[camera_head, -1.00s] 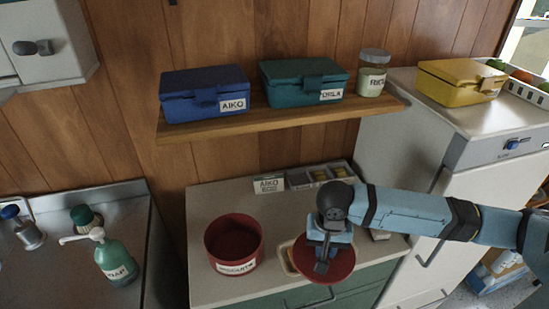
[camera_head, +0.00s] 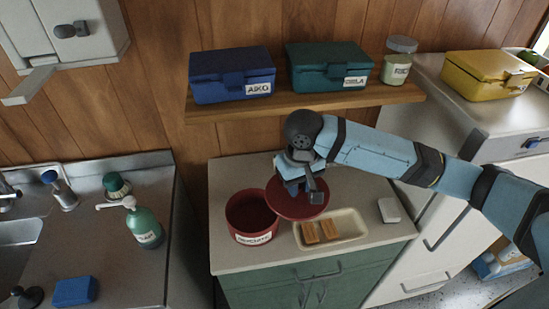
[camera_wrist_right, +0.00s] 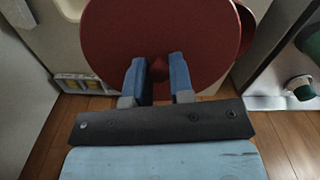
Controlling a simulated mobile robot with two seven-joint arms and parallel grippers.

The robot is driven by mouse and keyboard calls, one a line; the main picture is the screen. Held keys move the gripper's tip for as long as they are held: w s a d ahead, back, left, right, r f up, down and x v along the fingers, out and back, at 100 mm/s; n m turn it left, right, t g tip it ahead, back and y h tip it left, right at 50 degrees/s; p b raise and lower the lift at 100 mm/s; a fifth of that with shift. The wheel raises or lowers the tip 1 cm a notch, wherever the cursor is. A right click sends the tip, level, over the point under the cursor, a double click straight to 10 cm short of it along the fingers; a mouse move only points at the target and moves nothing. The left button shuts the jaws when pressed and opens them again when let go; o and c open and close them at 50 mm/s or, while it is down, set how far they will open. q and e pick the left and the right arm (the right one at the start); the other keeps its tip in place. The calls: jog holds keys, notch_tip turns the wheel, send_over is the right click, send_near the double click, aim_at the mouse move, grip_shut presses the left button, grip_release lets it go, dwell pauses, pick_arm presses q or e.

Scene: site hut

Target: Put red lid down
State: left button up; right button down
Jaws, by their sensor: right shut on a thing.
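The round red lid (camera_head: 290,206) is held level above the counter, between the red tin and the cream tray. My right gripper (camera_head: 300,187) is above it, shut on its knob. In the right wrist view the fingers (camera_wrist_right: 157,78) close on the knob in front of the broad red disc of the lid (camera_wrist_right: 150,28). The red tin (camera_head: 253,237), with a white label on its front, stands open on the counter, left of the lid. A bit of the tin (camera_wrist_right: 246,27) shows behind the lid in the right wrist view. My left gripper is out of view.
The cream tray (camera_head: 354,238) holds brown biscuits (camera_head: 320,231) right of the tin. A small white block (camera_head: 389,210) lies at the counter's right. A wooden shelf (camera_head: 300,102) with blue and green boxes and a jar hangs above. Free counter (camera_head: 235,175) lies behind the tin.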

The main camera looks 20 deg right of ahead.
jog(key=s+d+f+m+b, duration=0.1)
jog(key=s+f+m, duration=0.1)
jog(key=f, duration=0.1)
jog(key=s+d+f+m+b, duration=0.1)
jog(key=s+d+f+m, duration=0.1)
jog(key=f, duration=0.2)
jog(key=s+d+f+m+b, duration=0.1)
jog(key=s+f+m+b, duration=0.1)
jog(key=s+f, duration=0.1)
jog(key=shift+d+f, duration=0.2)
jog(key=shift+d, duration=0.2)
jog(key=shift+w+d+f+m, duration=0.1)
jog(key=shift+m, duration=0.3)
jog(key=w+d, duration=0.1)
jog(key=w, duration=0.5)
jog(key=w+d+f, duration=0.1)
jog(key=w+d, duration=0.1)
jog(key=w, duration=0.4)
jog(key=w+d+f+p, duration=0.1)
jog(key=w, duration=0.5)
jog(key=shift+w+d, duration=0.25)
jog(key=shift+f+p, duration=0.3)
jog(key=shift+f, duration=1.65)
jog(key=shift+w+f, duration=0.2)
jog(key=shift+f, duration=0.35)
